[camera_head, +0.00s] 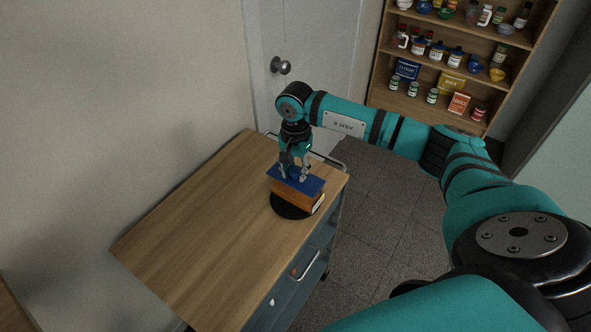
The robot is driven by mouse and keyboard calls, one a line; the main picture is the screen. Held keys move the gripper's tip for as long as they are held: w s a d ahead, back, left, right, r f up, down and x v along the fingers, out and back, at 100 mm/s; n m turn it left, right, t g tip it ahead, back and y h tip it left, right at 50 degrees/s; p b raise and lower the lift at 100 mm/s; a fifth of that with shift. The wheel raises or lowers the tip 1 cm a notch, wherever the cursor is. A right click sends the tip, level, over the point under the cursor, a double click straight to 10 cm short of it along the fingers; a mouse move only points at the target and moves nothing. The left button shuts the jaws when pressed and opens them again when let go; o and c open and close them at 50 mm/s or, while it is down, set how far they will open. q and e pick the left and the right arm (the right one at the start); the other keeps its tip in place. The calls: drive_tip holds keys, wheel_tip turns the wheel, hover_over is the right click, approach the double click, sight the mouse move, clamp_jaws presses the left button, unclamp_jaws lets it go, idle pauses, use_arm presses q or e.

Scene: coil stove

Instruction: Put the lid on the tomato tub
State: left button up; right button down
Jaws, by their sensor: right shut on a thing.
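The tomato tub (290,197) is an orange-brown box with a pale end face, on the wooden cart top near its right edge. The flat blue lid (314,187) lies over the top of the tub, roughly in line with it. From this height I cannot tell whether it rests fully on the rim. My right gripper (296,174) points down from above and is shut on the lid at its middle. The fingers hide part of the lid. My left gripper is not in view.
A black round base (286,211) shows under the tub. The wooden cart top (200,225) is clear to the left and front. A metal rail and drawers edge the cart. A door (300,40) and a stocked shelf (440,75) stand behind.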

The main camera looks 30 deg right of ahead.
drive_tip(key=shift+c, duration=2.2)
unclamp_jaws()
drive_tip(key=shift+r+p, duration=1.7)
drive_tip(key=shift+r, duration=1.8)
clamp_jaws()
